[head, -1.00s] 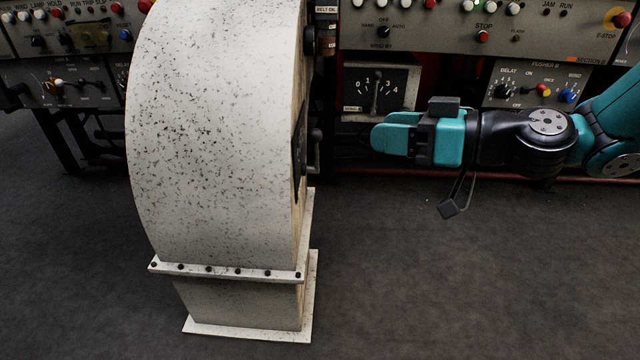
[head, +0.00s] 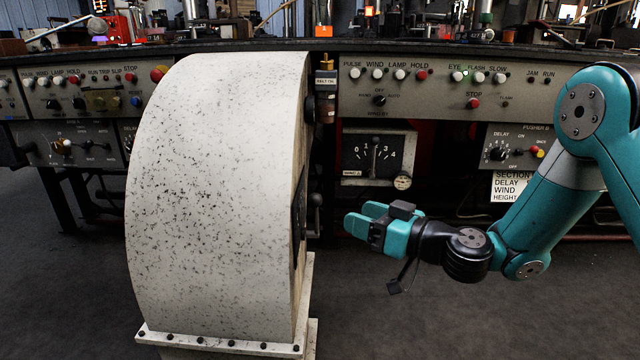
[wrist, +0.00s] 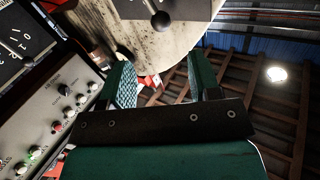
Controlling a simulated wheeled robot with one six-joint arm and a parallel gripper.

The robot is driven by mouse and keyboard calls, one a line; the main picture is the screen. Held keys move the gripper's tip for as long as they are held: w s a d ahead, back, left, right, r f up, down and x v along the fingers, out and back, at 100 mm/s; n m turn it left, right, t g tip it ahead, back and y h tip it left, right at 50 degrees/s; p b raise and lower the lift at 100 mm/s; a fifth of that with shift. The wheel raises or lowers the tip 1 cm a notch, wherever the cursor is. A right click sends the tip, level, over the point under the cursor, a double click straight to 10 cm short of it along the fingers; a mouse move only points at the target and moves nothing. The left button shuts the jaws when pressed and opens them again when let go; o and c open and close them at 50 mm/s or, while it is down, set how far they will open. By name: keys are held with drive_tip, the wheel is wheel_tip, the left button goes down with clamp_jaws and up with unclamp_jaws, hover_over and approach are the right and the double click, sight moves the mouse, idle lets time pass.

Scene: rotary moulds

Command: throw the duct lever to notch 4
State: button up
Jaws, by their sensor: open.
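The white speckled duct (head: 215,200) stands left of centre. On its right side is a black plate (head: 299,215) with a dark round lever knob (head: 316,199), seen nearly edge-on. The plate (wrist: 178,8) and knob (wrist: 160,19) also show at the top of the wrist view; any notch marks there are unreadable. My teal gripper (head: 360,217) is to the right of the knob, slightly lower in the picture, with a gap to it. Its fingers (wrist: 162,78) are apart and empty. A separate 0-to-4 quadrant (head: 357,172) on the bench front has its lever standing near 2.
The control panel (head: 445,86) with buttons and knobs runs behind the duct. Dark floor (head: 400,325) is free right of the duct.

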sight(320, 201)
drive_tip(key=x, duration=1)
drive_tip(key=shift+c, duration=0.5)
clamp_jaws()
drive_tip(key=shift+w, duration=0.1)
